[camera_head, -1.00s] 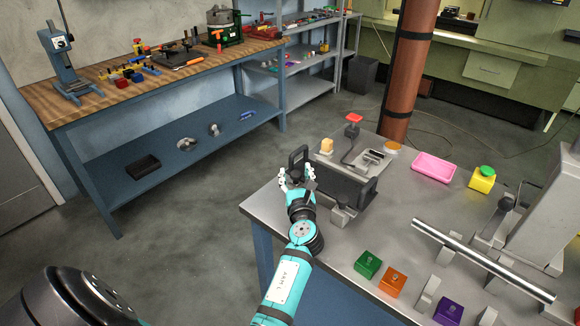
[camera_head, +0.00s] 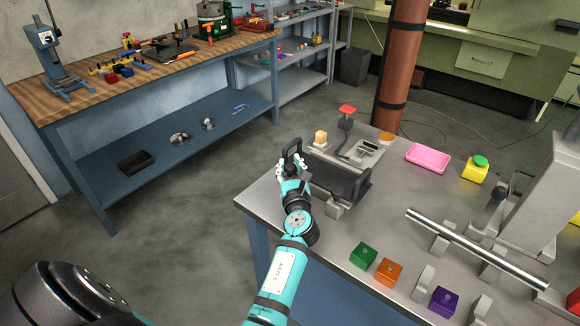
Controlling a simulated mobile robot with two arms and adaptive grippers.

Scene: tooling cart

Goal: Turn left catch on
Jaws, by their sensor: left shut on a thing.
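A dark box-like device (camera_head: 339,183) stands at the left end of the grey metal cart top. The left catch (camera_head: 292,147), a black upright loop, is at the box's left end. My left gripper (camera_head: 291,168) is at the catch, shut on its lower part. Its fingers and the lower catch overlap, so the exact contact is hidden. Another black handle-like part (camera_head: 364,181) is at the box's right end. My right gripper is out of view.
On the cart top (camera_head: 385,215) are a red-topped lever (camera_head: 347,110), a pink tray (camera_head: 428,158), a metal bar (camera_head: 470,246), and green (camera_head: 363,256), orange (camera_head: 388,272) and purple (camera_head: 444,301) blocks. A brown pillar (camera_head: 400,60) rises behind. Floor is clear left of the cart.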

